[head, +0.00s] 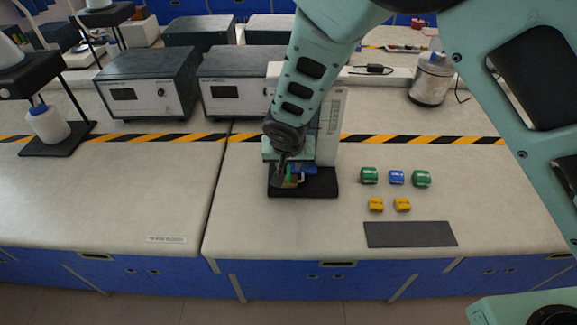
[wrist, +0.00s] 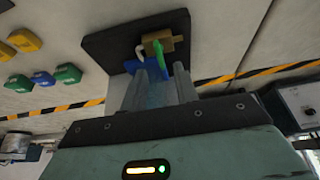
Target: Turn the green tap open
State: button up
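The tap fixture stands on a black base plate (head: 322,188), with a brass-coloured body (wrist: 157,46), a small white piece and coloured parts. The green handle (wrist: 160,58) shows in the wrist view just beyond my fingertips, roughly in line with the gap between them. A blue part (head: 309,170) is beside it in the head view. My gripper (wrist: 160,75) is open, with two grey fingers apart and nothing visibly clamped. In the head view my gripper (head: 286,178) hangs over the left part of the fixture and partly hides it. I cannot tell whether a finger touches the handle.
To the right lie green blocks (head: 369,175), a blue block (head: 396,177) and yellow blocks (head: 376,205), with a dark mat (head: 410,234) in front. Grey instrument boxes (head: 148,83) stand behind left. The bench front left of the fixture is clear.

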aim_at(288, 172)
jog(key=shift+p+x, duration=0.35)
jog(key=shift+x, duration=2.05)
grip_shut()
